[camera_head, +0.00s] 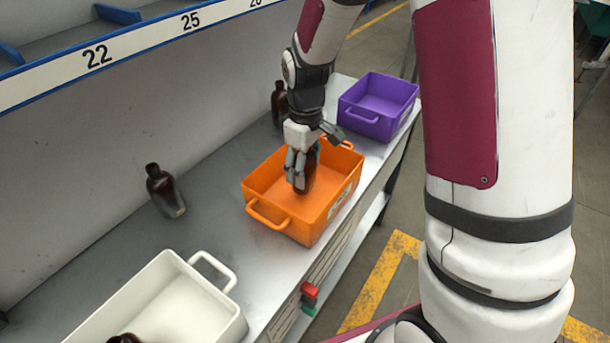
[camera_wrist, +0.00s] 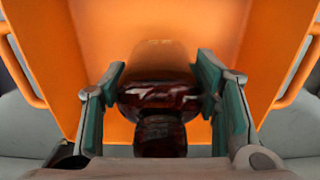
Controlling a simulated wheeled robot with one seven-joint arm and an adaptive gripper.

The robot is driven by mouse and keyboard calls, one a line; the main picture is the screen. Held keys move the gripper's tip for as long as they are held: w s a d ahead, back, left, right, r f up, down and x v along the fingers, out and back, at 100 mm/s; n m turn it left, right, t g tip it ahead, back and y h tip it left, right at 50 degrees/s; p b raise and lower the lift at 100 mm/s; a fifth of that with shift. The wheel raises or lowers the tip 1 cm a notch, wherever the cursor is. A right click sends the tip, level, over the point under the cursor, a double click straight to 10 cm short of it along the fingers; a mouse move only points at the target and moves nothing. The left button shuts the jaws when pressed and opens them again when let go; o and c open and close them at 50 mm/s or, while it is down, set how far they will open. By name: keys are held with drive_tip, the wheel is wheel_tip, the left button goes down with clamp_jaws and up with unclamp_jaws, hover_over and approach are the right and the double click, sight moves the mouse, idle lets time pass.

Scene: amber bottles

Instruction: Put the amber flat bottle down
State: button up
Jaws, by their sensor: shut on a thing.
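My gripper (camera_head: 301,172) points down inside the orange crate (camera_head: 261,187) in the head view. It is shut on an amber bottle (camera_head: 307,178), which is partly hidden by the fingers. In the wrist view the amber bottle (camera_wrist: 158,98) is between the two green-padded fingers of my gripper (camera_wrist: 160,95), with its neck toward the camera. The orange crate (camera_wrist: 90,40) surrounds it there. I cannot tell whether the bottle's base touches the crate floor.
A purple crate (camera_head: 364,122) stands behind at the right and a white crate (camera_head: 240,326) at the front left. One amber bottle (camera_head: 163,190) stands on the grey bench (camera_head: 120,255) at the left, another (camera_head: 279,103) behind my gripper. Another dark bottle (camera_head: 124,339) is in the white crate.

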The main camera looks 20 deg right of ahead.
sight(306, 176)
drive_tip(key=shift+f, duration=1.45)
drive_tip(key=shift+f, duration=0.2)
drive_tip(key=o, duration=1.2)
drive_tip(key=shift+o, duration=0.2)
wheel_tip(306, 176, up, 12)
drive_tip(key=shift+r, duration=0.2)
drive_tip(key=shift+s+r, duration=0.25)
drive_tip(key=shift+r, duration=0.15)
drive_tip(key=s+d+r+m+t, duration=0.1)
drive_tip(key=s+r+m+t, duration=0.15)
drive_tip(key=s+r, duration=0.8)
drive_tip(key=s+m, duration=0.4)
drive_tip(key=s, duration=1.1)
drive_tip(key=shift+s+d+f+m+t, duration=0.2)
drive_tip(key=shift+s+f+m+t, duration=0.05)
drive_tip(key=shift+f+m+t, duration=0.1)
